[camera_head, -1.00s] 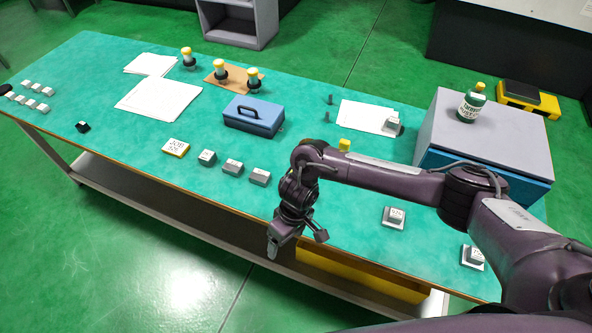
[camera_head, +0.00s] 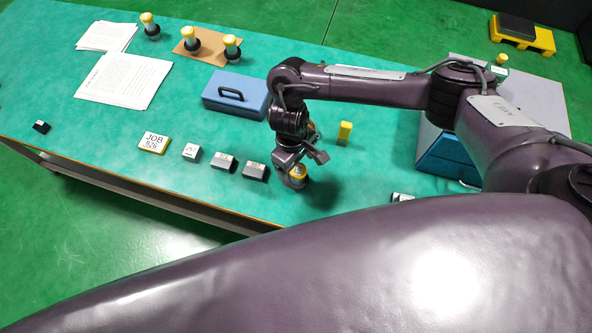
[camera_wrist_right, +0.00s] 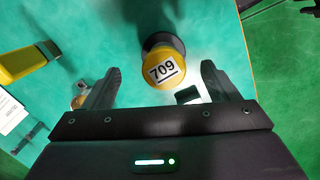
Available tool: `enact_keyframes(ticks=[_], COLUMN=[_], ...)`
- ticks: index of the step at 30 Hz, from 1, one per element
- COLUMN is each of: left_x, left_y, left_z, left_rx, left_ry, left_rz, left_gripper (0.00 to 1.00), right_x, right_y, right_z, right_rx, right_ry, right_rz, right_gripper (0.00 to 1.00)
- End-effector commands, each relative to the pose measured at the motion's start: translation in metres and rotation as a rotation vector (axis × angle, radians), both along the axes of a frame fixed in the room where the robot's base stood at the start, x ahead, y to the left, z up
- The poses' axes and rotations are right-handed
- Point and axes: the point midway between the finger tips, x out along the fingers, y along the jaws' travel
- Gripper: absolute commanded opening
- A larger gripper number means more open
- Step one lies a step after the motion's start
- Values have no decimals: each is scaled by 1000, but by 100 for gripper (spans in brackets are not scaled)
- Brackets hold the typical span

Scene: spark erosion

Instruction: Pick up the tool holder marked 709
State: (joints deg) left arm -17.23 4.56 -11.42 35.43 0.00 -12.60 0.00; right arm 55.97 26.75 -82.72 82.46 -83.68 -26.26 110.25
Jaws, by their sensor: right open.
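The tool holder marked 709 (camera_wrist_right: 163,69) has a yellow top with a white label and a dark round body. In the right wrist view it shows between the two dark fingers of my right gripper (camera_wrist_right: 160,74), which are open with a gap on either side. In the head view the holder's yellow top (camera_head: 299,171) shows right at the fingers of my right gripper (camera_head: 293,168), near the table's front edge. The gripper partly hides it there. I cannot tell how deep the fingers reach around it. My left gripper is not in view.
A yellow block (camera_head: 345,131) stands behind the holder. A blue box (camera_head: 237,93) lies to the left, with small labelled blocks (camera_head: 223,162) before it. Other yellow-topped holders (camera_head: 232,47) stand at the back left. A grey-topped blue cabinet (camera_head: 450,157) is at the right.

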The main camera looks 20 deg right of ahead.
Motion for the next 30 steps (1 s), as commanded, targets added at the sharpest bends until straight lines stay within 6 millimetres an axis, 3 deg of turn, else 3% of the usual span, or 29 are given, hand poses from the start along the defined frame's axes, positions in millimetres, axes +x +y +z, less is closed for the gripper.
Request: enact_keyframes(ticks=[7, 10, 20, 30], left_x=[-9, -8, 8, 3], left_y=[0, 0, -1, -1], left_z=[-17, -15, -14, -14], left_rx=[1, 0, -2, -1], left_ry=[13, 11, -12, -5], left_rz=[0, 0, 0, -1], left_gripper=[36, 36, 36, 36], right_x=[-5, -5, -5, -5], right_y=[2, 0, 0, 0], right_z=[-39, -48, -55, -55], right_rx=[1, -1, 1, 1], right_ry=[5, 1, -2, -2], right_rz=[-2, -1, 1, 1], right_gripper=[81, 81, 81, 38])
